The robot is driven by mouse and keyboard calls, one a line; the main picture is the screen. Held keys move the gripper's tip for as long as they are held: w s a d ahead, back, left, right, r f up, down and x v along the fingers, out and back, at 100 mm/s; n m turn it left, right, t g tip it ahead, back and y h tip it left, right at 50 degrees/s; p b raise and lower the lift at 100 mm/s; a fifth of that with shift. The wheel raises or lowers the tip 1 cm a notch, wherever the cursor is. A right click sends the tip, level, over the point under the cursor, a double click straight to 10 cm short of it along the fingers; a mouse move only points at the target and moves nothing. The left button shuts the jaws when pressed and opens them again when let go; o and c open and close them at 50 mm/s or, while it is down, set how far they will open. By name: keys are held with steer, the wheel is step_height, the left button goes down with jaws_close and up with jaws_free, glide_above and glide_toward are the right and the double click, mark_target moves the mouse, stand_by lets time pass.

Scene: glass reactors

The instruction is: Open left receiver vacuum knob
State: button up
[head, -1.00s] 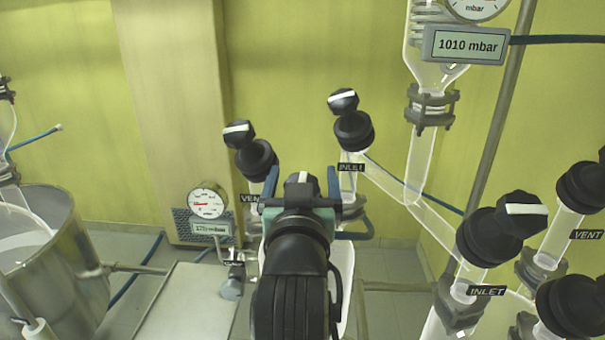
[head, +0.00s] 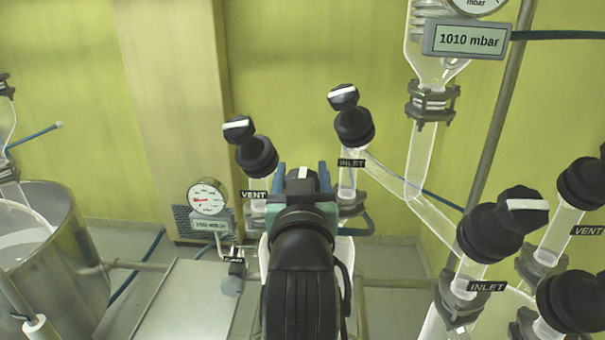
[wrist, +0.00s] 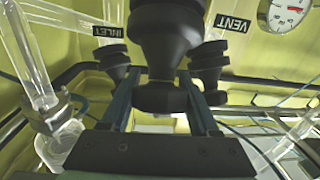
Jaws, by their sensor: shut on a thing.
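The left receiver's vacuum knob, a black knob (head: 301,173) with a white stripe, sits between the two blue fingers of my gripper (head: 302,167) in the head view. The stripe points roughly away from me. My gripper is shut on this knob. In the wrist view, the black knob (wrist: 160,97) and its wider valve body fill the top middle, with one finger of my gripper (wrist: 160,92) on each side. The lower part of the valve is hidden behind my gripper in the head view.
The VENT knob (head: 239,129) and INLET knob (head: 343,97) stand close behind my gripper. A round gauge (head: 207,198) with a small display is at left. More black knobs (head: 503,225) crowd the right. A steel vessel (head: 40,250) stands far left.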

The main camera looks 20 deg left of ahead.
steer(key=n+g+y+b, duration=0.1)
steer(key=n+y, duration=0.1)
steer(key=n+g+y+b, duration=0.1)
steer(key=n+y, duration=0.1)
steer(key=shift+s+a+f+n, duration=0.1)
steer(key=shift+a+f+n, duration=0.1)
steer(key=shift+n, duration=0.2)
steer(key=n+g+y+b, duration=0.2)
steer(key=n, duration=0.1)
steer(key=n+g+y+b, duration=0.1)
steer(key=g, duration=0.1)
steer(key=shift+s+a+f+n, duration=0.1)
steer(key=shift+s+a+n, duration=0.2)
steer(key=shift+n, duration=0.1)
steer(key=n+g, duration=0.1)
steer(key=n+g+b, duration=0.1)
steer(key=n+g, duration=0.1)
steer(key=n+g+y, duration=0.1)
steer(key=shift+s+a+n+g, duration=0.25)
steer(key=shift+s+n+g, duration=0.1)
steer(key=shift+n+g, duration=0.05)
steer(key=shift+s+f+n+g, duration=0.1)
steer(key=shift+s+n+g, duration=0.05)
steer(key=shift+n+g, duration=0.5)
steer(key=shift+s+f+n+g, duration=0.1)
steer(key=shift+n+g, duration=0.45)
steer(key=shift+n, duration=0.1)
steer(key=o, duration=1.4)
steer(key=shift+a, duration=0.1)
